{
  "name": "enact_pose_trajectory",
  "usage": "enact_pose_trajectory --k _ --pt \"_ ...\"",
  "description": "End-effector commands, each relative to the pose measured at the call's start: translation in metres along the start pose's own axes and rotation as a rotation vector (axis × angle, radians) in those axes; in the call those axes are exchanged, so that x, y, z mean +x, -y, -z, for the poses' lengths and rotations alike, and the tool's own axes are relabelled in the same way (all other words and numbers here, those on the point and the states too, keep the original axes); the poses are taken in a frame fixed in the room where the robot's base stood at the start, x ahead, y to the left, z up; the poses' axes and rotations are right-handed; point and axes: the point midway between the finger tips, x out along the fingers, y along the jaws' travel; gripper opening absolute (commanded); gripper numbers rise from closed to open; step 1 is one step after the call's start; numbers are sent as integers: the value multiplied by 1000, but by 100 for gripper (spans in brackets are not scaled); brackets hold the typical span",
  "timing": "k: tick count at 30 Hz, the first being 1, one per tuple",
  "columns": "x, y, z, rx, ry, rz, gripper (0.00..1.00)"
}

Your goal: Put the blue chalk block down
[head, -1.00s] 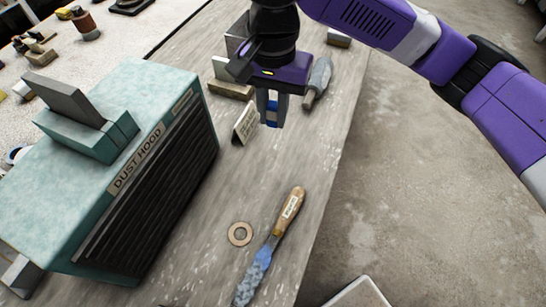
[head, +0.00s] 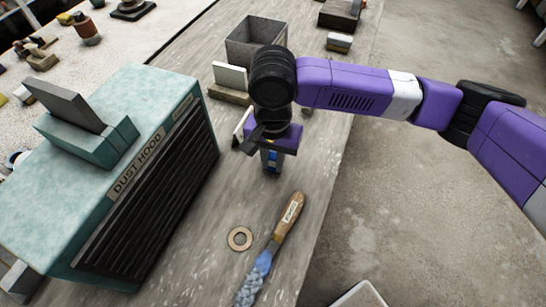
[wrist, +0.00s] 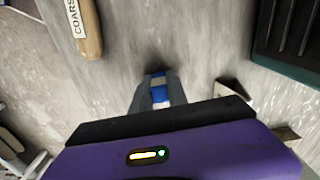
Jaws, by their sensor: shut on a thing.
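The blue chalk block (head: 272,157) is between the fingers of my gripper (head: 271,162) in the head view, over the grey bench. The wrist view also shows the blue block (wrist: 158,94), with a white band, held between the fingers of my gripper (wrist: 158,92). The gripper is shut on it and points down. The fingers hide most of the block's sides. The block is close to the bench top (head: 215,205); I cannot tell whether it touches.
The green dust hood (head: 130,170) stands close on the left. A rasp with a wooden handle (head: 289,217) and a flat ring (head: 239,238) lie in front. A grey bin (head: 243,48) and a block brush (head: 339,42) are behind. The bench's right edge is near.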

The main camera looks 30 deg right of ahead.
Motion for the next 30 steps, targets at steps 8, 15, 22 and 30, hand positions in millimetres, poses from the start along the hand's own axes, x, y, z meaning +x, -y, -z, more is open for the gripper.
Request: enact_pose_trajectory --k 8,15,22,30 --pt "2 0 0 0 0 0 0" --pt "4 0 0 0 0 0 41" --pt "4 0 0 -1 -1 0 41" --pt "9 0 1 -2 -5 -1 41"
